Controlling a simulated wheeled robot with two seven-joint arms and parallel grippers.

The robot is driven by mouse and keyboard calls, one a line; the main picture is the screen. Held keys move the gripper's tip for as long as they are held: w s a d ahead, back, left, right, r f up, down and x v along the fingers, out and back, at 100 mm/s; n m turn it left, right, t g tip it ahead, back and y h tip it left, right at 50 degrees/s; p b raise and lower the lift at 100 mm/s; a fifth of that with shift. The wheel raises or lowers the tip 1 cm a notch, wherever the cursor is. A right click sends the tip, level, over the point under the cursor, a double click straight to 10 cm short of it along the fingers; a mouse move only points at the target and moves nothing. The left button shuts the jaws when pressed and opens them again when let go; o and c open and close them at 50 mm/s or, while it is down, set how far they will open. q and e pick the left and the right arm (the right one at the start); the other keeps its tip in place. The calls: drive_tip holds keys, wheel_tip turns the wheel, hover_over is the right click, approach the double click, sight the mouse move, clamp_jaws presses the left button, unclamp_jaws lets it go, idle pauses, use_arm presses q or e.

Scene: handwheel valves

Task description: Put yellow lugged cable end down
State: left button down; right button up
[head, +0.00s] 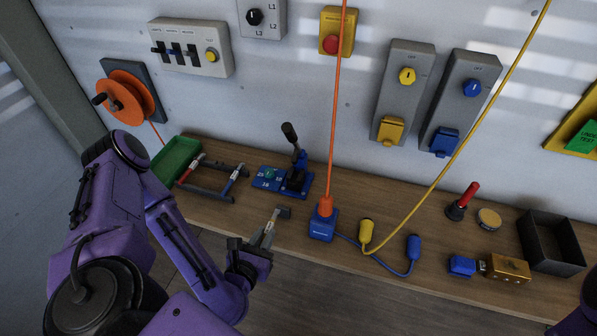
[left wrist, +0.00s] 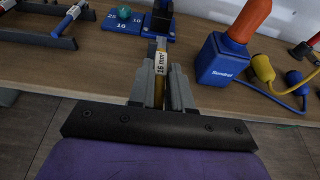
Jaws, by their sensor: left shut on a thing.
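The yellow lugged cable end (left wrist: 159,68) is between the fingers of my left gripper (left wrist: 160,88), with a white "16 mm²" label facing the wrist camera. In the head view the same cable end (head: 269,227) shows small in my left gripper (head: 264,236), near the front edge of the bench. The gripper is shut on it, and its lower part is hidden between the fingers. A dark rack (head: 212,182) on the bench holds a red cable end (head: 190,168) and a blue cable end (head: 233,180). My right gripper is out of view.
A blue crimping press (head: 296,180) with a numbered plate (head: 268,179) stands behind the gripper. A green tray (head: 176,160) lies left of the rack. A blue box (head: 322,226) with an orange cable stands to the right, beside a yellow plug (head: 366,231) and blue plug (head: 413,246).

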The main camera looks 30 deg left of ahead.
sight(276, 210)
use_arm(q)
drive_tip(key=shift+s+r, duration=0.1)
drive_tip(key=shift+s, duration=0.2)
drive_tip(key=b+x, duration=0.1)
drive_tip(key=x, duration=0.1)
drive_tip(key=b+x, duration=0.1)
drive_tip(key=x, duration=0.1)
drive_tip(key=b+x, duration=0.1)
drive_tip(key=x, duration=0.1)
drive_tip(key=shift+r+b, duration=0.35)
drive_tip(key=w+b, duration=0.3)
drive_tip(key=w+a+b, duration=0.1)
drive_tip(key=w+b, duration=0.1)
drive_tip(key=b, duration=0.1)
drive_tip(key=shift+w+a+f, duration=0.15)
drive_tip(key=shift+w, duration=0.25)
drive_tip(key=x, duration=0.2)
drive_tip(key=p+x, duration=0.1)
drive_tip(key=x, duration=0.3)
drive_tip(key=shift+w, duration=0.5)
drive_tip(key=shift+w+f, duration=0.15)
